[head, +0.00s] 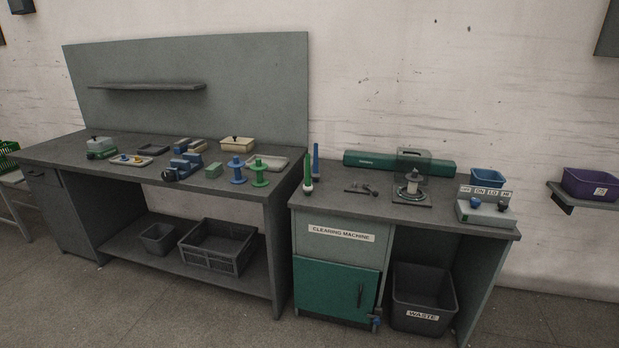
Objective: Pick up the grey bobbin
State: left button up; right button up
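A pale grey piece shaped like a bobbin (412,188) stands on a small plate on the right-hand bench, below a see-through box-like cover (414,165). It is small in the picture, so I cannot tell for sure that it is the grey bobbin. A blue bobbin (237,171) and a green bobbin (259,173) stand upright on the left bench near its right end. Neither of my grippers is in view.
The left bench (60,148) holds trays, boxes and small blocks. The right bench (340,205) has blue and green upright pegs (308,175), a long green case (370,160), a control box (484,214) and a blue bin (487,177). A waste bin (422,290) stands below. Floor in front is clear.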

aim_at(315, 175)
jog(key=u, duration=0.5)
jog(key=i, duration=0.9)
jog(key=u, duration=0.4)
jog(key=i, duration=1.05)
jog(key=z, duration=0.6)
jog(key=i, duration=0.55)
jog(key=z, duration=0.3)
